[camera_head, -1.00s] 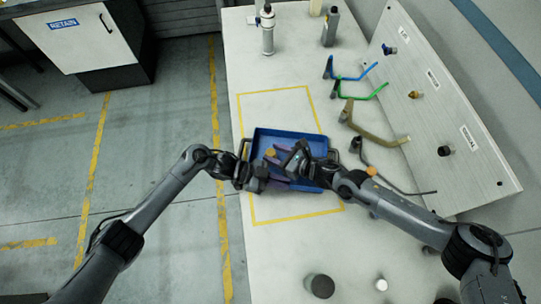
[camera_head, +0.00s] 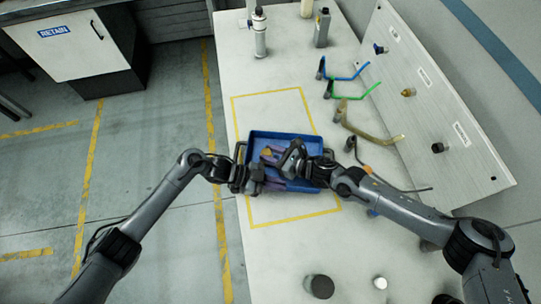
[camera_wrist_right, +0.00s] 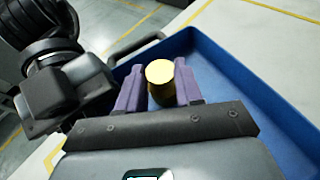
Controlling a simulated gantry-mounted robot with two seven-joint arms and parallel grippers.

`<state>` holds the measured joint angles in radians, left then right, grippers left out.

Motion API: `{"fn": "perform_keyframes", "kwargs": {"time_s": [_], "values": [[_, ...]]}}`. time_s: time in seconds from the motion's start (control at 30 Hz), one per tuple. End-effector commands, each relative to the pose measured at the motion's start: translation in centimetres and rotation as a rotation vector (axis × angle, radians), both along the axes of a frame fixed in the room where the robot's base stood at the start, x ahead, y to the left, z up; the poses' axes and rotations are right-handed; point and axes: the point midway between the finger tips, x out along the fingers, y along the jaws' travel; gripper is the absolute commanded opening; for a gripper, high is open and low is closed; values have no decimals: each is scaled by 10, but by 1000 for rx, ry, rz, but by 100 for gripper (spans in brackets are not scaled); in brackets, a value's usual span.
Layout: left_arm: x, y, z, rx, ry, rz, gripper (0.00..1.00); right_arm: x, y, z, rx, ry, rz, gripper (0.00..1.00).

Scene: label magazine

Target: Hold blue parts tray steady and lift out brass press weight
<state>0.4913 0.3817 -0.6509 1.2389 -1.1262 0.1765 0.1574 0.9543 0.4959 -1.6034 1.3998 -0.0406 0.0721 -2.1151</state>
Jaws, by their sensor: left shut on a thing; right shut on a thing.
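The blue parts tray (camera_head: 285,137) lies on the white table, inside the yellow outlined area. My left gripper (camera_head: 262,182) is shut at the tray's left side; its exact hold on the tray is partly hidden. My right gripper (camera_head: 270,154) reaches over the tray from the right. In the right wrist view its purple fingers (camera_wrist_right: 160,90) are shut on the brass press weight (camera_wrist_right: 160,72), one on each side. The weight also shows small in the head view (camera_head: 266,153). I cannot tell whether it touches the tray floor.
Bent blue, green and tan bars (camera_head: 370,115) stand right of the tray, before a sloped white panel (camera_head: 440,120). Bottles (camera_head: 322,28) stand at the back. A dark cylinder (camera_head: 319,286) stands at the front. The table between tray and front is mostly clear.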

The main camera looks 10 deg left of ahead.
Motion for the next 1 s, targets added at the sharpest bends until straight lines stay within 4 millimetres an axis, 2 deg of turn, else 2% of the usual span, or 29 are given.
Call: {"fn": "perform_keyframes", "kwargs": {"time_s": [0.2,0.4,0.6,0.9,0.93,1.0], "values": [[0,0,1,-1,0,-1,0,1,0,40,3,-5,-1,0],[0,0,1,-1,-1,-1,0,1,0,70,3,-4,0,0],[0,0,0,-1,0,0,0,1,0,86,2,-3,-1,0],[0,0,0,-1,0,0,0,0,0,88,2,-3,-1,0],[0,0,0,-1,0,0,10,0,0,88,2,-3,-1,0],[0,0,0,-1,0,0,21,1,0,88,2,-3,-1,0]]}}
